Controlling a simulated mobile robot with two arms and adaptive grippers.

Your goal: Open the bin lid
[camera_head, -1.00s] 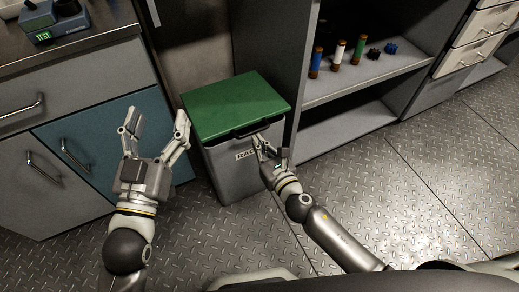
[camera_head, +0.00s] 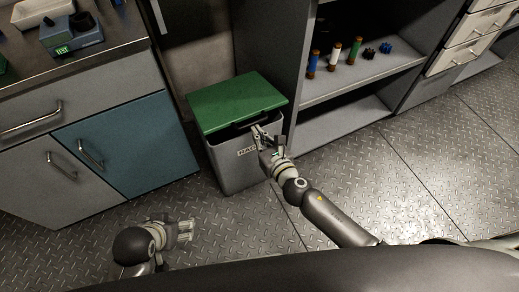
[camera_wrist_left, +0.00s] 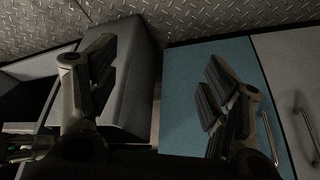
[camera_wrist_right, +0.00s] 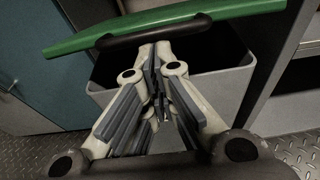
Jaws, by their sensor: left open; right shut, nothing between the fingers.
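The grey bin (camera_head: 238,168) has a green lid (camera_head: 236,99) with a black handle (camera_wrist_right: 155,33) on its front edge. In the right wrist view the lid's front edge stands above the bin's rim, with a dark gap under it. My right gripper (camera_wrist_right: 156,55) is shut and empty, its fingertips just under the handle at the gap; whether they touch is unclear. It also shows at the bin's front in the head view (camera_head: 260,132). My left gripper (camera_head: 186,230) is low over the floor, left of the bin, its fingers apart in the left wrist view (camera_wrist_left: 160,65).
A cabinet with a blue door (camera_head: 125,145) stands left of the bin, with devices on its counter. A grey shelf (camera_head: 360,72) with several small cylinders stands to the right. The metal floor (camera_head: 350,180) in front is clear.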

